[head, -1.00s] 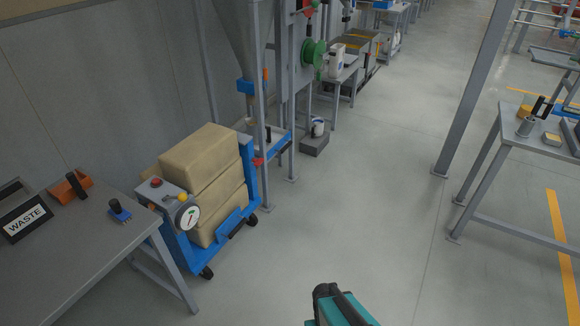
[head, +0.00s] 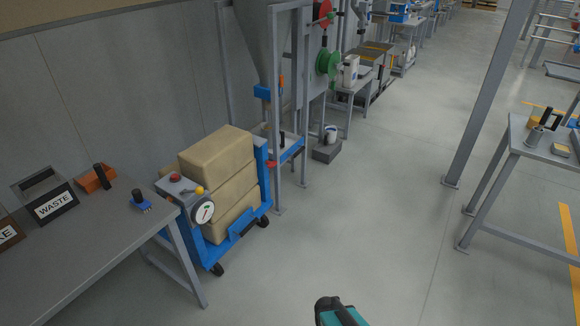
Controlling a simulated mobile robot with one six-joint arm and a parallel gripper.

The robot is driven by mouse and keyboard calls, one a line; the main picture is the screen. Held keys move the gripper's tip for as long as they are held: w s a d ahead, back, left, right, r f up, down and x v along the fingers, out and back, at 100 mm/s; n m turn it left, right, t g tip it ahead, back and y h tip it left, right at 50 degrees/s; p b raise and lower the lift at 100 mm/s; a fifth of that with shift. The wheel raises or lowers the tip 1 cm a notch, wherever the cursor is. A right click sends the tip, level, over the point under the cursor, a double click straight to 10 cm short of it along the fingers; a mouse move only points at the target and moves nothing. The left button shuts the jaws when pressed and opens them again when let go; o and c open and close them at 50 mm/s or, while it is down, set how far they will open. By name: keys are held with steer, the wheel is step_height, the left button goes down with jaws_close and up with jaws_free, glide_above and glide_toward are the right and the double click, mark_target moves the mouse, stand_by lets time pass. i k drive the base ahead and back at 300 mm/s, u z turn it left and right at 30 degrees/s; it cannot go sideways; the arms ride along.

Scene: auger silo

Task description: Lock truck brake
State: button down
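The blue truck (head: 263,178) stands on the floor left of centre, between the grey table and the silo frame. It carries a stack of tan sacks (head: 220,152). On its near end are a panel with a red button (head: 175,178), a yellow knob (head: 199,190) and a round white dial (head: 203,212). Dark wheels show below. I cannot tell which part is the brake or its state. My gripper (head: 337,310) shows only in part at the bottom edge, teal and dark, well apart from the truck; its fingers cannot be made out.
The silo frame (head: 278,180) stands behind the truck. A grey post (head: 480,100) and another table stand right. The middle floor is clear.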

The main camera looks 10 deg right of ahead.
mark_target(270, 164)
steer(key=u, duration=0.05)
steer(key=i, duration=0.95)
steer(key=z, duration=0.15)
steer(key=k, duration=0.95)
steer(key=u, duration=0.15)
steer(key=i, duration=0.75)
